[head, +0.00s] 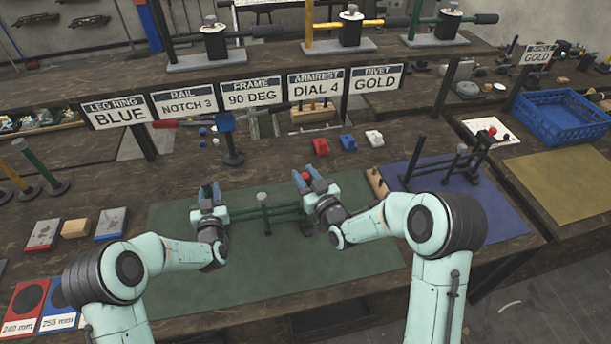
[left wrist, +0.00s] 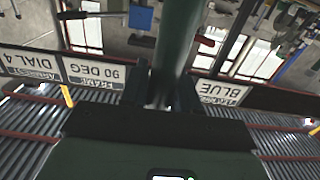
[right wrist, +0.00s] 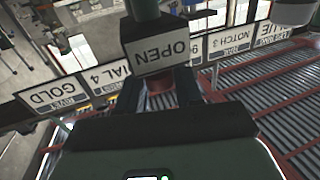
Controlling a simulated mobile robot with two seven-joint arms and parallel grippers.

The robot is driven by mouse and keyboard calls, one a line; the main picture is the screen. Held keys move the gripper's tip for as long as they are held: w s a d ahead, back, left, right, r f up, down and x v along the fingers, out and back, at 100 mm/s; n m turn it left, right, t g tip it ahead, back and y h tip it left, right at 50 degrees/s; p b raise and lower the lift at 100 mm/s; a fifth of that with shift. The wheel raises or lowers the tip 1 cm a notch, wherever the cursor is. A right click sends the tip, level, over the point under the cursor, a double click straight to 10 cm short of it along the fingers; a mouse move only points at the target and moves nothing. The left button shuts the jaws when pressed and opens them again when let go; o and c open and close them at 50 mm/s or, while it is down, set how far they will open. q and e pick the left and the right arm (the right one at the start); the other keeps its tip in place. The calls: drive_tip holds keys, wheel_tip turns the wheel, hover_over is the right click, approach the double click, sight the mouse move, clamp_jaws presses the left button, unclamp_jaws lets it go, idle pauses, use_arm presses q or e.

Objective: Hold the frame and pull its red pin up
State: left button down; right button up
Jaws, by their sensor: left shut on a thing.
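The frame (head: 264,212) is a dark green bar with upright posts, standing on the green mat. My left gripper (head: 208,193) is shut on the frame's left green post, which also shows between its fingers in the left wrist view (left wrist: 180,45). The red pin (head: 305,177) is at the frame's right end. My right gripper (head: 309,181) has its fingers on either side of the pin. In the right wrist view the red pin (right wrist: 158,82) shows between the fingertips, just by a block labelled OPEN (right wrist: 162,53). Whether these fingers touch the pin is unclear.
The green mat (head: 190,285) is bare in front of the frame. A similar dark frame (head: 450,165) stands on the blue mat to the right. Red, blue and white blocks (head: 348,142) lie behind. A sign row (head: 250,93) and a blue crate (head: 560,117) are further back.

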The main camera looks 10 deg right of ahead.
clamp_jaws()
drive_tip(key=shift+r, duration=1.05)
drive_tip(key=o, duration=0.6)
unclamp_jaws()
drive_tip(key=shift+c, duration=0.2)
drive_tip(key=v, duration=1.2)
drive_tip(key=shift+c, duration=0.3)
